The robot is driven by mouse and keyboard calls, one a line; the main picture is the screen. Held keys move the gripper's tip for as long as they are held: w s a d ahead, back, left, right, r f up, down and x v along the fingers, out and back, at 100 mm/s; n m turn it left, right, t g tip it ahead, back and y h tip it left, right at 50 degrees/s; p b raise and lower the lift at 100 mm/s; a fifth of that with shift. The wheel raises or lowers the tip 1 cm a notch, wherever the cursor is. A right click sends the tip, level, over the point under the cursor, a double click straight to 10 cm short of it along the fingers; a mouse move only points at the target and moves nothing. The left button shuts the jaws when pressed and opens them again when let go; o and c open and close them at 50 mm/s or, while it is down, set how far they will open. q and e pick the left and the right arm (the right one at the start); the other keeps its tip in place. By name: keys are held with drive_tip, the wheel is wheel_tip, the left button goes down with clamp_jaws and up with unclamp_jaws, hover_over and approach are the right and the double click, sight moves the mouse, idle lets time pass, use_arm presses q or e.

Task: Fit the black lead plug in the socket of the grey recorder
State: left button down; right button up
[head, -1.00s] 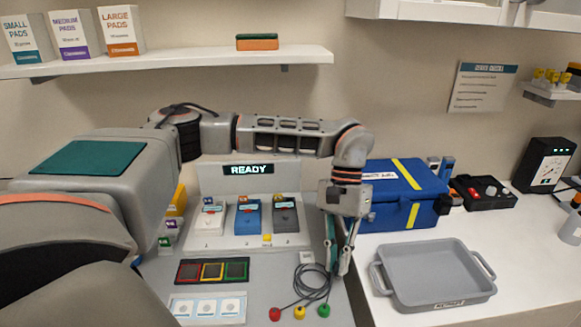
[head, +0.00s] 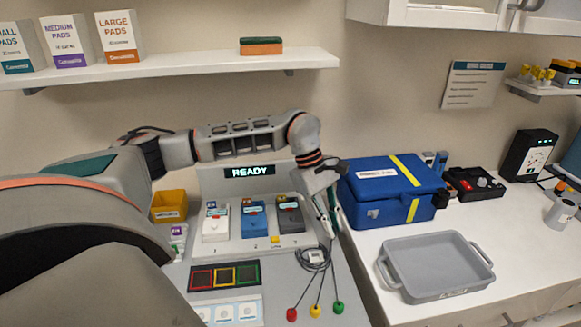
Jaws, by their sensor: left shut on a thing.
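The grey recorder (head: 290,216) stands at the right end of a row of three devices on the white stand, below a lit READY sign. My left gripper (head: 331,226) is just right of the recorder, pointing down, its fingers shut on the black lead plug. The plug itself is too small and covered to make out. The coiled black lead (head: 313,261) lies below the fingertips, with red, yellow and green ends running towards the front. The recorder's socket cannot be made out. My right gripper is not in view.
A white recorder (head: 215,223) and a blue one (head: 253,220) stand left of the grey one. A blue case (head: 385,192) is close to the right of my gripper. A grey tray (head: 436,268) lies at the right. A yellow bin (head: 170,204) stands at the left.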

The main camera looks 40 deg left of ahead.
use_arm(q)
drive_tip(key=w+a+n+t, duration=0.1)
drive_tip(key=a+n, duration=0.2)
drive_tip(key=w+a+r+n+t+y+p, duration=0.1)
drive_tip(key=a+n, duration=0.2)
drive_tip(key=w+a+r+n+t+p, duration=0.1)
drive_tip(key=a+n, duration=0.2)
drive_tip(key=n, duration=0.1)
drive_tip(key=shift+a+r+y, duration=0.2)
drive_tip(key=shift+y, duration=0.1)
drive_tip(key=w+a+r+n+t+y+p, duration=0.1)
drive_tip(key=a+r+n+y, duration=0.1)
drive_tip(key=a+n, duration=0.6)
drive_tip(key=shift+w+a+r+t+y, duration=0.3)
drive_tip(key=shift+a+r+t, duration=0.15)
drive_tip(key=shift+r, duration=0.15)
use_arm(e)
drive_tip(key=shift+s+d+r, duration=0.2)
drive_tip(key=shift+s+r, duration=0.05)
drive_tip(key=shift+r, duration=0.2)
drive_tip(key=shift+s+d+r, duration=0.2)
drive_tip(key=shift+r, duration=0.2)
use_arm(q)
drive_tip(key=shift+f, duration=0.1)
